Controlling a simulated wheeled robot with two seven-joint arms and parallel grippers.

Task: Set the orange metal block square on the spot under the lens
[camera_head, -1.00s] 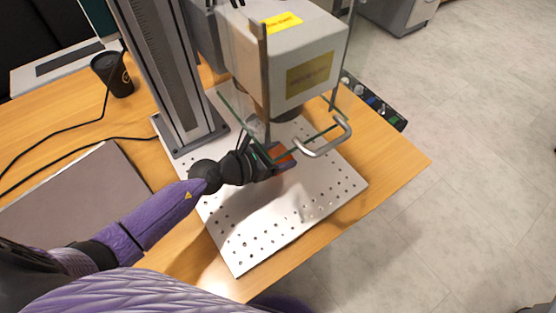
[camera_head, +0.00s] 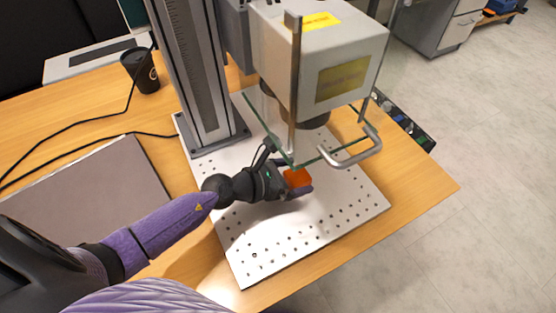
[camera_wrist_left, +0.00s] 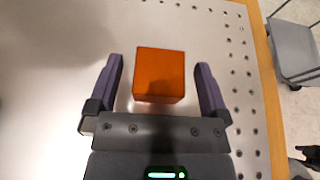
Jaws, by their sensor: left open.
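The orange metal block (camera_head: 297,178) rests on the perforated metal plate (camera_head: 345,205) below the laser head's front side. In the left wrist view the block (camera_wrist_left: 159,73) sits between the two fingers, with a gap on each side. My left gripper (camera_head: 296,183) is open around the block, and its fingers also show in the left wrist view (camera_wrist_left: 159,85). The lens (camera_head: 312,118) is under the grey laser head (camera_head: 325,60), behind the glass guard. The spot under the lens is not clearly visible. My right gripper is not in view.
A clear guard with a bent metal handle (camera_head: 350,152) hangs over my left gripper. The column (camera_head: 193,80) stands behind it. A black cup (camera_head: 140,70), a closed laptop-like grey panel (camera_head: 90,190) and cables lie to the left.

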